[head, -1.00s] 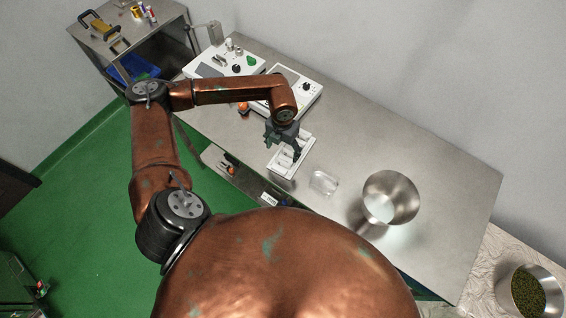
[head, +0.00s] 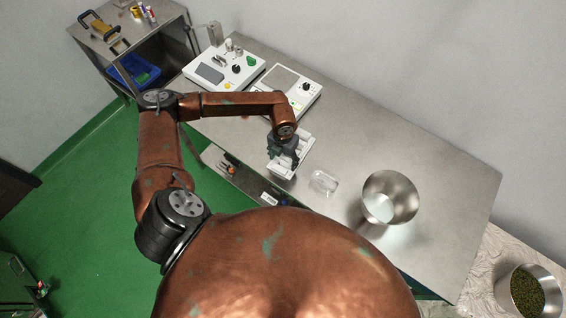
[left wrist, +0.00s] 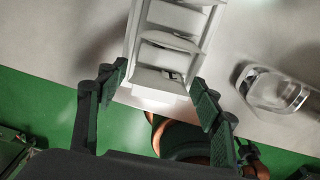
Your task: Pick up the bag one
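A white divided holder with pale bags in its slots (head: 304,142) stands near the front edge of the steel table. In the left wrist view the holder (left wrist: 131,45) shows several compartments, with a white bag (left wrist: 172,41) lying in one and another bag (left wrist: 160,78) in the one nearest the gripper. My left gripper (head: 285,165) is over the near end of the holder and hides part of it. In the left wrist view its two fingers (left wrist: 157,82) are spread wide on either side of the holder's near end, with nothing gripped. My right gripper is not in view.
A clear plastic container (head: 323,182) lies right of the holder. A steel bowl (head: 390,198) stands farther right. A white scale (head: 288,91) and a white control unit (head: 224,68) stand at the back left. The table between bowl and scale is clear.

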